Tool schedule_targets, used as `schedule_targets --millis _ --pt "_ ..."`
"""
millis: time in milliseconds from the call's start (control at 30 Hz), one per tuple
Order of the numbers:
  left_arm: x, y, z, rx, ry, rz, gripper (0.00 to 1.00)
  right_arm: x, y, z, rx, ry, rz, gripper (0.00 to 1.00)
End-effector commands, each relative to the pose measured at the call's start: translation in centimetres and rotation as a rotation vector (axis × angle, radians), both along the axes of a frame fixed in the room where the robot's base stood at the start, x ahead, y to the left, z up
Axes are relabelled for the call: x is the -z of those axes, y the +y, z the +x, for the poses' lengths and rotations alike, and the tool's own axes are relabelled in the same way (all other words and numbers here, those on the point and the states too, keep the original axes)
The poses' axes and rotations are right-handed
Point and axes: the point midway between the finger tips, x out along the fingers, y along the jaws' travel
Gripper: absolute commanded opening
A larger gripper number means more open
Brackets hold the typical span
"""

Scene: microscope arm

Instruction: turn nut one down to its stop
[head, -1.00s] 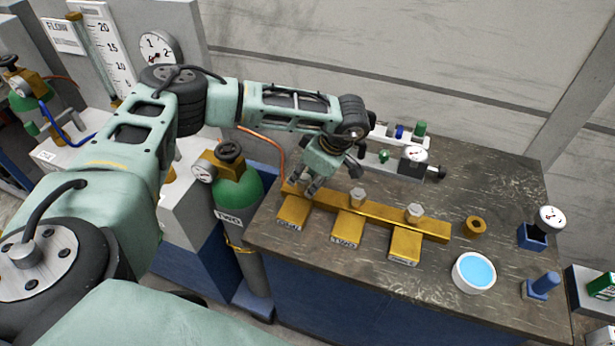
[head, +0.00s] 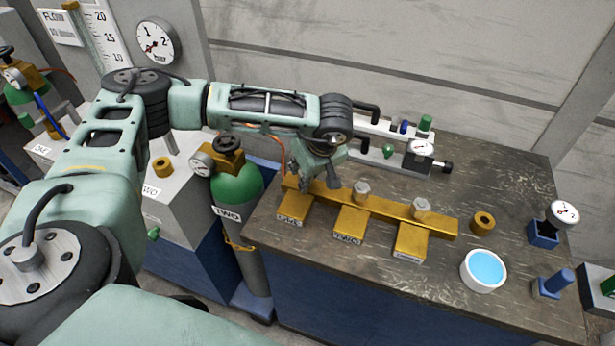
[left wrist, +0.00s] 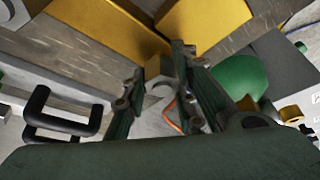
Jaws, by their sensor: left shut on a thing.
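A brass bar (head: 391,208) lies on the bench with three labelled brass blocks along its near side. Nut one is at the bar's left end, above the leftmost block (head: 293,208), and my gripper hides it in the head view. My left gripper (head: 301,184) points down there, its fingers closed around the nut. In the left wrist view, the grey nut one (left wrist: 158,88) shows between the two dark fingers of the gripper (left wrist: 160,92). Two other grey hex nuts, the middle one (head: 361,191) and the right one (head: 421,207), stand on the bar.
A green gas cylinder (head: 238,190) stands left of the bench. Behind the bar is a white fixture with a gauge (head: 421,147). To the right are a brass ring (head: 482,222), a white bowl (head: 483,270) and blue holders.

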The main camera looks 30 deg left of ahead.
Motion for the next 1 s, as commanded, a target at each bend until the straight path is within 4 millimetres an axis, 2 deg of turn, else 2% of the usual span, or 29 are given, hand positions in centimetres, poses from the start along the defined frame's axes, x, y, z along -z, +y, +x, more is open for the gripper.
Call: schedule_targets --millis 100,400,1000 --pt "-0.1 -0.1 0.4 0.095 -0.021 -0.005 0.00 1.1 0.0 0.0 0.000 0.000 0.000 0.40" --pt "-0.3 -0.2 0.3 0.267 -0.021 -0.002 0.00 2.4 -0.1 0.0 -0.001 0.001 -0.001 0.40" --pt "-0.5 -0.3 0.3 0.339 -0.021 -0.003 0.00 2.8 -0.2 -0.1 -0.002 0.002 -0.003 0.40"
